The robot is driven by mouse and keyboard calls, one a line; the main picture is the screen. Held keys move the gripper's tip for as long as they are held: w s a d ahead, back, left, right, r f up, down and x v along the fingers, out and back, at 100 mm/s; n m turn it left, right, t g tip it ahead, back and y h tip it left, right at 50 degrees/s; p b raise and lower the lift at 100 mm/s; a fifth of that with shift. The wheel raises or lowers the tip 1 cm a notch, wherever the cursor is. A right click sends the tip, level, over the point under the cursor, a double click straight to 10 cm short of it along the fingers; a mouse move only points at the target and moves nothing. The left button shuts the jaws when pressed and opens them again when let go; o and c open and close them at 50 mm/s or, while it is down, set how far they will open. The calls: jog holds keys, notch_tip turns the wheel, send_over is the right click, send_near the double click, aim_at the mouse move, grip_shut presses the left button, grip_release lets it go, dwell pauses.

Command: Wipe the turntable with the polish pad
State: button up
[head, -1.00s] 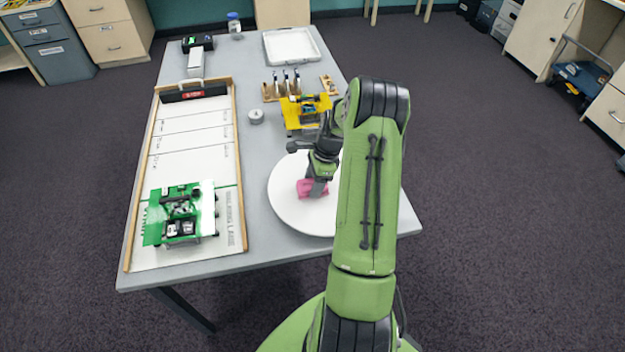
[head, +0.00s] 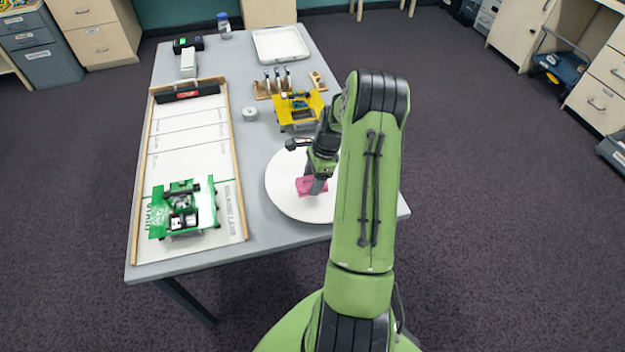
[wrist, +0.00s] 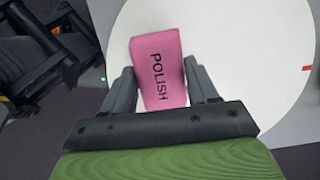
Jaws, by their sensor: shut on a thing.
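The white round turntable (head: 290,205) lies on the grey table, partly hidden behind my arm; it also fills much of the wrist view (wrist: 245,60). The pink polish pad (head: 304,186) is at my gripper, over the turntable's surface. In the wrist view the pad (wrist: 160,70), marked "POLISH", sits between the two fingers of my gripper (wrist: 162,88), which is shut on it. I cannot tell for sure whether the pad touches the turntable. A small red mark (wrist: 306,68) shows near the turntable's right edge in the wrist view.
A yellow model (head: 300,108) stands just behind the turntable. A long framed lane board (head: 190,150) with a green model (head: 184,210) lies to the left. A small grey disc (head: 250,113), a tool rack (head: 263,90) and a white tray (head: 280,44) are farther back.

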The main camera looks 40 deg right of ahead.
jog(key=shift+r+p, duration=1.45)
jog(key=shift+r, duration=0.7)
